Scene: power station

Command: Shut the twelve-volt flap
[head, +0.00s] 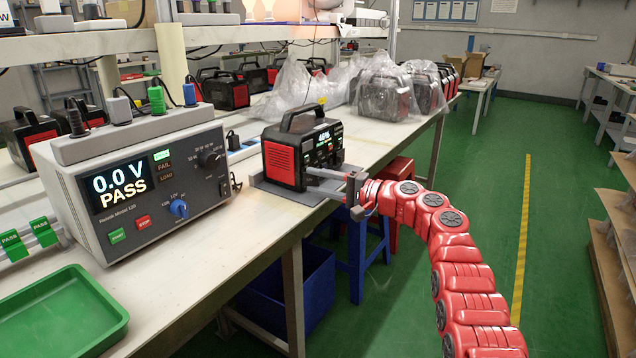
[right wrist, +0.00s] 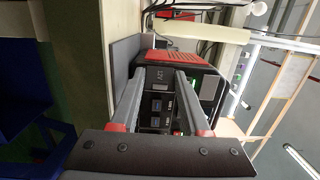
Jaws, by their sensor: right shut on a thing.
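The power station (head: 303,148) is a black box with red side panels, a top handle and a lit display reading about 46%. It stands upright on a grey mat near the table's front edge. My right gripper (head: 312,172) reaches its front from the right. In the right wrist view, the two grey fingers of the gripper (right wrist: 162,72) lie on either side of a dark flap marked 12V (right wrist: 160,84) and are shut on it. Dark sockets show between the fingers. The flap's angle is hard to tell. My left gripper is not in view.
A grey tester (head: 140,190) reading 0.0 V PASS stands left of the power station. A green tray (head: 62,312) lies at the front left. Plastic-wrapped units (head: 382,92) stand behind on the right. Stools (head: 357,255) are below the table edge.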

